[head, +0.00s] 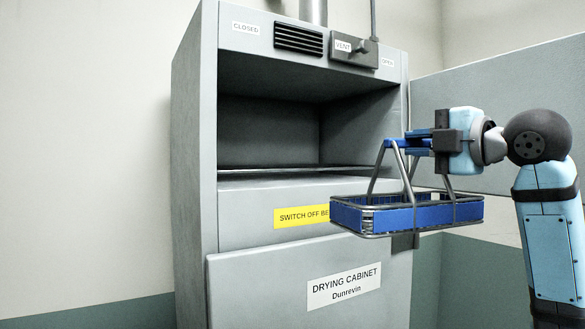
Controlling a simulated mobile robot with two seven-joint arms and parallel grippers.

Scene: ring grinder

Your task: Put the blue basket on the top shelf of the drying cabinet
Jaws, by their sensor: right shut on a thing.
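The blue basket (405,214) has grey wire rims and a tall handle frame with a blue grip on top. My right gripper (412,144) is shut on the basket's handle and holds it up, level, in front of the right side of the drying cabinet (250,270). The cabinet is grey, with an open upper compartment. The top shelf (265,170) shows as a thin flat surface at the bottom of that opening, and nothing is seen on it. The basket hangs outside the cabinet, a little lower than the shelf. My left gripper is not in view.
A grey door panel (500,105) stands open to the right, behind my right arm. A vent control (354,50) and a slotted grille (298,38) sit above the opening. A yellow label (295,215) is on the front below the shelf, partly hidden by the basket.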

